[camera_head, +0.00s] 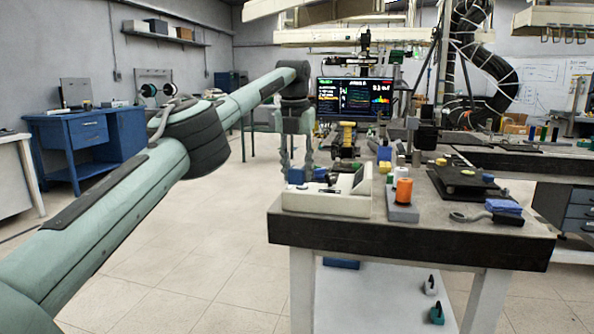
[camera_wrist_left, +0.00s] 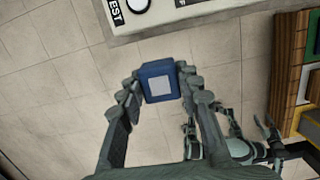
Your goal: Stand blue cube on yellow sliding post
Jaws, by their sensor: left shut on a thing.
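My left gripper (camera_head: 296,172) is shut on the blue cube (camera_head: 296,176), just off the left edge of the workbench. In the left wrist view, the cube (camera_wrist_left: 160,83), with a pale square on its face, sits between the fingertips of my left gripper (camera_wrist_left: 159,83), above the floor. Small yellow pieces stand on the bench, one (camera_head: 384,167) behind the orange spool; I cannot tell which is the sliding post. Greenish arm parts show at the lower right of the wrist view; whether they include my right gripper's jaws is unclear.
A white device (camera_head: 325,203) with a label lies at the bench's left front, near the cube. The floor to the left is clear.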

